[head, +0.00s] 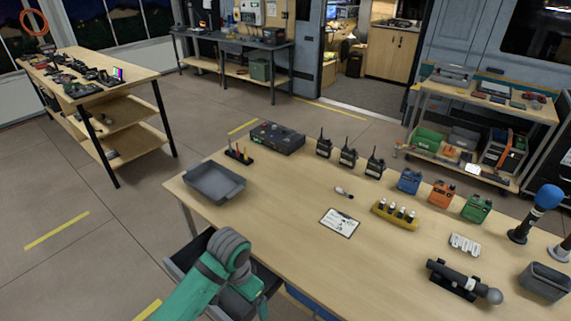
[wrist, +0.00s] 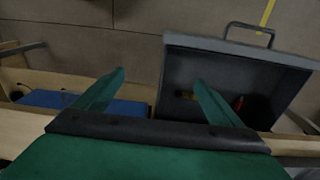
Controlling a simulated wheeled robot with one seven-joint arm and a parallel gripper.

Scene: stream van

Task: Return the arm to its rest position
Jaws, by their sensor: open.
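My arm (head: 192,296), teal with a dark grey joint, reaches up from the bottom of the head view to the near left edge of the workbench. It bends down there, and my gripper's fingertips are hard to make out in that view. In the wrist view my gripper (wrist: 160,80) has its two green fingers spread apart, with nothing between them. It hangs over the bench edge, near an open dark grey drawer (wrist: 290,55).
The drawer juts out below the workbench (head: 290,240). A grey tray (head: 214,183) stands on the bench's left end. Radios, batteries, a clipboard (head: 340,222) and a microphone (head: 465,282) stand farther right. A blue object (wrist: 80,102) lies left in the wrist view.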

